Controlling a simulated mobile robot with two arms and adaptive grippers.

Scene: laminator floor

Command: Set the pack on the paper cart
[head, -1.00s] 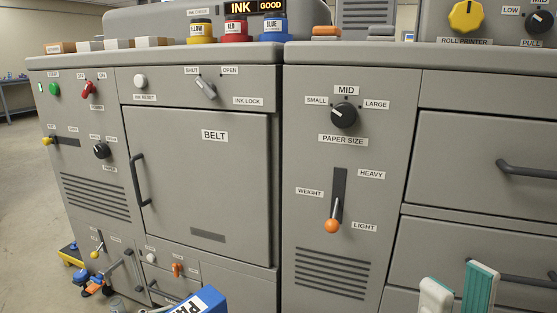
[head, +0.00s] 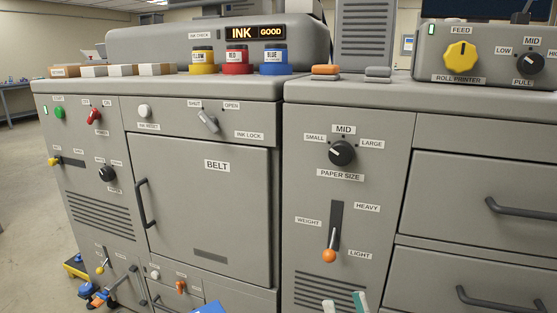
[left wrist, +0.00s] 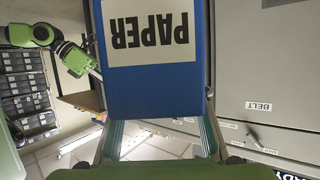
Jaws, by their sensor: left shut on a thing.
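The pack is blue with a white label reading PAPER; it fills the upper middle of the left wrist view (left wrist: 152,78), where the label is upside down. My left gripper (left wrist: 152,95) is shut on it, one finger along each side. In the head view only a blue corner of the pack (head: 209,307) shows at the bottom edge, and my left gripper is out of sight. My right gripper (head: 345,304) shows at the bottom of the head view, right of the pack, its two fingertips apart with nothing seen between them. I cannot make out the paper cart in either view.
A large grey machine with a BELT door (head: 205,200) and a PAPER SIZE knob (head: 341,153) stands across the head view. Ink jars (head: 237,61) stand on its top. A yellow and blue item (head: 78,267) is on the floor at lower left. Open floor (head: 30,190) lies left.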

